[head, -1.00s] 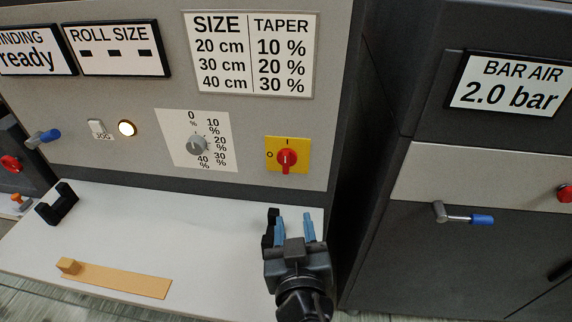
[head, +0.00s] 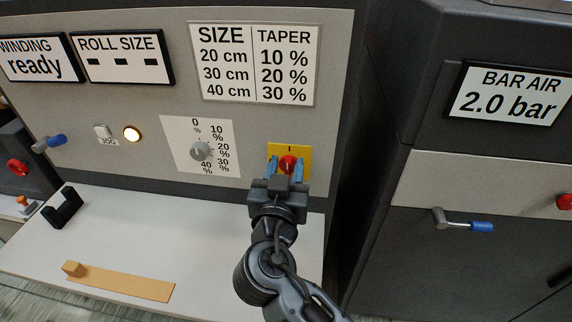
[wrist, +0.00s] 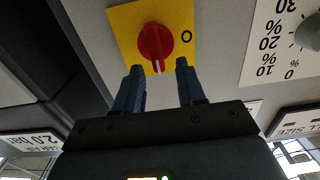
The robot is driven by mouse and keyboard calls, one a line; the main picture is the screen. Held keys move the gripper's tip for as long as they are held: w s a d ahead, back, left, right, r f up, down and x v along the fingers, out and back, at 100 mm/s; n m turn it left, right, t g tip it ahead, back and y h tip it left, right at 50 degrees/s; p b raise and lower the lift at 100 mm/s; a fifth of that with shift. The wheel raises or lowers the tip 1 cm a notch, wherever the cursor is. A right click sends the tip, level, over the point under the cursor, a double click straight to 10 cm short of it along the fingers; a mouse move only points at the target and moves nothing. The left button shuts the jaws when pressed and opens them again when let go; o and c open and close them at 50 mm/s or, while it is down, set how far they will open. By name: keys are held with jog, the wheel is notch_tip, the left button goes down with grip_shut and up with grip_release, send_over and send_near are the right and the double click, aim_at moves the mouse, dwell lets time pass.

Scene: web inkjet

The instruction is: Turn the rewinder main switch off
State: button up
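The rewinder main switch is a red rotary knob (head: 289,163) on a yellow plate (head: 304,150), low on the grey panel. In the head view, I is at the plate's top; O was at its left. In the wrist view, the red knob (wrist: 155,41) has its white mark pointing down, away from the O at right, consistent with the I position. My gripper (head: 286,164) is open in front of the plate, its blue fingers on either side of the knob. In the wrist view, my gripper (wrist: 159,66) shows fingertips near the knob's lower edge; contact cannot be told.
A taper dial (head: 200,151) is left of the switch, with a lit button (head: 132,134) farther left. Below is a white shelf (head: 190,235) with a black bracket (head: 63,208) and tan wooden piece (head: 120,283). A blue-handled lever (head: 465,222) is at right.

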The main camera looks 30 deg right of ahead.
jog(key=shift+w+d, duration=0.1)
jog(key=shift+c, duration=0.4)
grip_shut()
